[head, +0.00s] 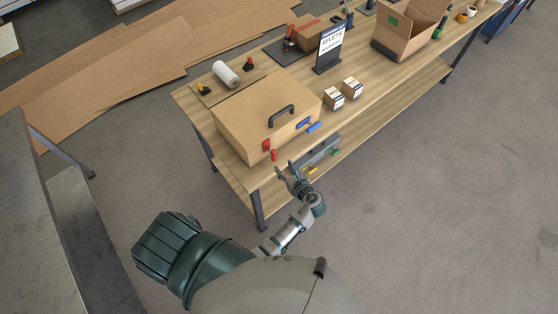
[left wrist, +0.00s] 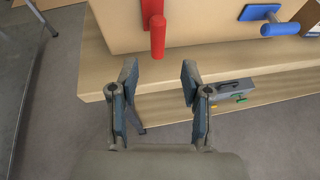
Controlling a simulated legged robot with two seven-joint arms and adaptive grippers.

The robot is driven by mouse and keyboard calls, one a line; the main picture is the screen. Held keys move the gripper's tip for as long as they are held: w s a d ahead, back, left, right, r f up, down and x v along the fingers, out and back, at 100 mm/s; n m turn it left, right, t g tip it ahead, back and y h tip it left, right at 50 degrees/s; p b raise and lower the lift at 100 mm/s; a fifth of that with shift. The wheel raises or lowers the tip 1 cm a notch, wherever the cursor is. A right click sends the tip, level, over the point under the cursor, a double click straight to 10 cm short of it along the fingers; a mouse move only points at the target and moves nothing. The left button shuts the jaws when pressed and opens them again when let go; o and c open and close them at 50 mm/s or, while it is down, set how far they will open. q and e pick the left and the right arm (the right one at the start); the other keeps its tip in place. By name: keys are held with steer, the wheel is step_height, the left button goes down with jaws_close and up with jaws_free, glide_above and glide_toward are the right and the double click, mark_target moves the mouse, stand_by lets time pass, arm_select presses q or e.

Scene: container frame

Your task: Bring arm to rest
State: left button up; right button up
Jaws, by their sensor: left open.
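My left gripper (head: 288,174) is at the front edge of the wooden workbench, in front of a large tan box. In the left wrist view my left gripper (left wrist: 155,85) is open and empty, its two fingers apart. A red handle (left wrist: 157,35) on the tan box front lies just beyond the fingers and touches neither. The tan box (head: 262,104) has a black carry handle on top, and a blue handle (head: 313,127) sits right of the red one. My right gripper is in neither view.
The workbench (head: 372,107) also bears two small boxes (head: 343,94), a rivets sign (head: 330,46), a paper roll (head: 226,74) and an open carton (head: 409,27). A grey toolbox (head: 322,150) is on the lower shelf. The floor right of the bench is clear.

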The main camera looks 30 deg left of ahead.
arm_select(q)
steer(key=shift+v, duration=1.05)
steer(key=s+d+f+n+g+h+b, duration=0.15)
steer(key=s+f, duration=0.25)
steer(key=f, duration=0.7)
steer(key=s+f+n+h+b, duration=0.25)
steer(key=s+f, duration=0.25)
steer(key=f, duration=0.7)
steer(key=s+d+f+n+g+h+b, duration=0.1)
steer(key=s+f+n+h, duration=0.2)
steer(key=f, duration=0.8)
steer(key=s+a+f+n+g+h+b, duration=0.2)
steer(key=s+f+n, duration=0.5)
steer(key=s, duration=0.7)
steer(key=s+a+f+n+g+h+b, duration=0.1)
steer(key=s+a+f+n, duration=0.3)
steer(key=s+f+n, duration=0.4)
steer(key=s+f+h+b, duration=0.1)
steer(key=s+f, duration=0.2)
steer(key=s, duration=0.3)
steer(key=shift+s+f+g, duration=0.15)
steer(key=shift+s+g, duration=0.1)
steer(key=shift+g, duration=0.1)
